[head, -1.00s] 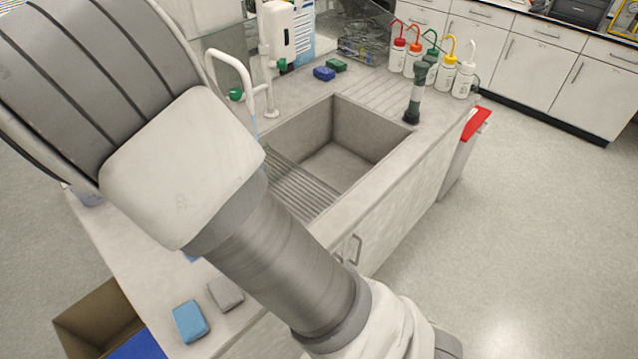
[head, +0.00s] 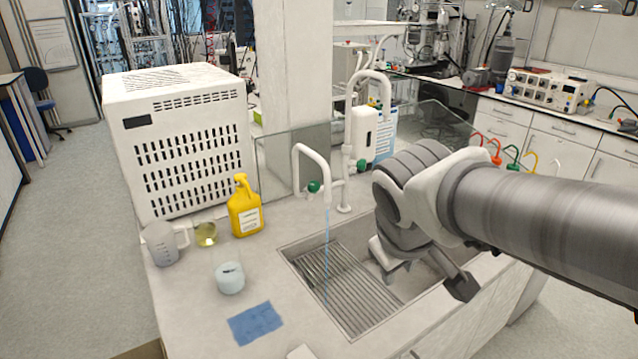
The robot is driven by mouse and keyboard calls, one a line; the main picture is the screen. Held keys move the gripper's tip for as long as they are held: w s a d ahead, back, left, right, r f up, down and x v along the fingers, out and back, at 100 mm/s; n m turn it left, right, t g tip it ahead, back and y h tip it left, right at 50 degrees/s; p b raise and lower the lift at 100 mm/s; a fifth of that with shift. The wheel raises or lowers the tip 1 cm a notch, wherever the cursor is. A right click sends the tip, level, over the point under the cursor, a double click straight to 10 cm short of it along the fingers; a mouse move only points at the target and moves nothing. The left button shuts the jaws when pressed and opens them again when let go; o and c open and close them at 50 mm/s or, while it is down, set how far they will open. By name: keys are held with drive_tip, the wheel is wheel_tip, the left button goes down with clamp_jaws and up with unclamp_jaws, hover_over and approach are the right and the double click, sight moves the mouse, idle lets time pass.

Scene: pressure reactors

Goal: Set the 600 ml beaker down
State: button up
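A glass beaker with pale bluish-white contents (head: 230,279) stands upright on the counter, left of the sink. A smaller glass vessel with yellowish liquid (head: 205,235) stands behind it. I cannot read any volume marks, so which one is the 600 ml beaker is unclear. My gripper (head: 425,277) is over the right part of the sink, well to the right of both vessels. Its fingers look spread, and no object shows between them. The arm hides part of the gripper and the sink behind it.
A grey measuring jug (head: 161,244) and a yellow bottle (head: 244,207) stand near the white perforated box (head: 178,140). A blue cloth (head: 255,322) lies at the front. Water runs from the tap (head: 312,158) into the sink (head: 345,285). Bare counter lies between the beaker and sink.

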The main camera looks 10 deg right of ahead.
drive_tip(key=s+a+r+m+y, duration=0.1)
drive_tip(key=s+a+m+y, duration=0.1)
drive_tip(key=s, duration=0.5)
drive_tip(key=shift+s+a+m+t, duration=0.25)
drive_tip(key=shift+a+m+t, duration=0.2)
drive_tip(key=shift+m, duration=0.55)
idle(0.7)
